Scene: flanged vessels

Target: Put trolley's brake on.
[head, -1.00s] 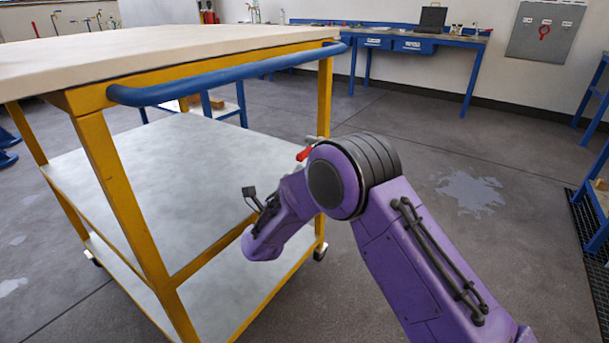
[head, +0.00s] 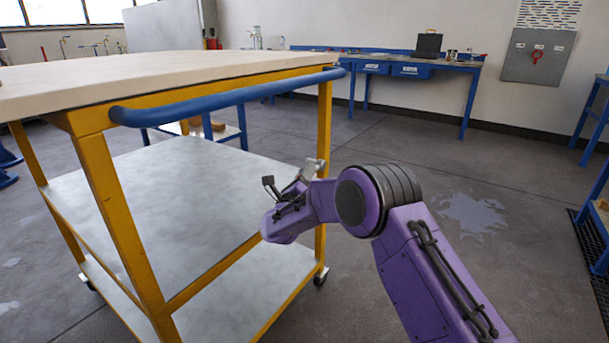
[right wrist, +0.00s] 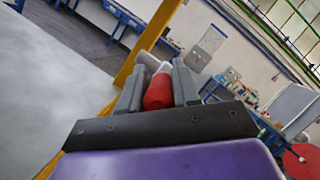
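The trolley has yellow posts, a pale top (head: 200,62), a blue push bar (head: 230,97) and grey shelves. A lever with a red grip (right wrist: 158,92) and a pale grey end sits by its right-hand yellow post. My right gripper (right wrist: 158,75) is at this lever; the two grey fingers lie on either side of the red grip, close against it. In the head view only the lever's grey fitting (head: 315,167) shows; my purple arm hides the red grip and most of the fingers. My left gripper is in neither view.
A castor (head: 320,276) stands under the trolley's right post. A blue workbench (head: 415,67) with a black case lies along the back wall. Blue shelving (head: 598,120) stands at the right edge. The floor right of the trolley is open, with a pale patch (head: 470,212).

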